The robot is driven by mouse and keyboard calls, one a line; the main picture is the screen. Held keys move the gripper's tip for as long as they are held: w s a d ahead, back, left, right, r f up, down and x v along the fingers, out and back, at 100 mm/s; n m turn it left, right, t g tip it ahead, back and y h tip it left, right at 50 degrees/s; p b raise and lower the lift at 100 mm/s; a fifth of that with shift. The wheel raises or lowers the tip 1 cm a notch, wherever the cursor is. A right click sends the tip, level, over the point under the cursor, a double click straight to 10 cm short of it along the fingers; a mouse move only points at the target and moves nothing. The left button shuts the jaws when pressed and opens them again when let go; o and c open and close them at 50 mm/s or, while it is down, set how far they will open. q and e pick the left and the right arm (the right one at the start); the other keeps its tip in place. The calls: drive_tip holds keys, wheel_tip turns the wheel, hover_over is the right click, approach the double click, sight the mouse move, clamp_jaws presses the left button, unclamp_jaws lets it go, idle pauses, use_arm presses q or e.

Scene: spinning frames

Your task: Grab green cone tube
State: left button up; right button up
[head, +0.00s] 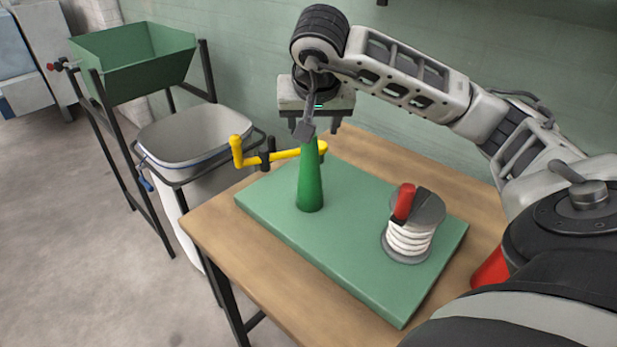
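The green cone tube (310,187) stands upright on a green board (352,262) on the wooden table. My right gripper (319,130) is directly above it, pointing down. Its two fingers are apart, and the nearer finger covers part of the cone's narrow top. I cannot tell whether a finger touches the cone. My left gripper is not in view.
A yellow crank bar (284,154) with a black clamp lies level beside the cone's top. A spool of white thread (409,240) with a red handle (404,202) stands right on the board. A white bin (190,130) and green hopper (135,65) stand left.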

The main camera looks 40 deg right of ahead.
sight(310, 172)
drive_tip(key=x, duration=0.6)
drive_tip(key=shift+a+f+p, duration=0.2)
drive_tip(key=shift+a+p, duration=0.1)
drive_tip(key=shift+a, duration=0.05)
clamp_jaws()
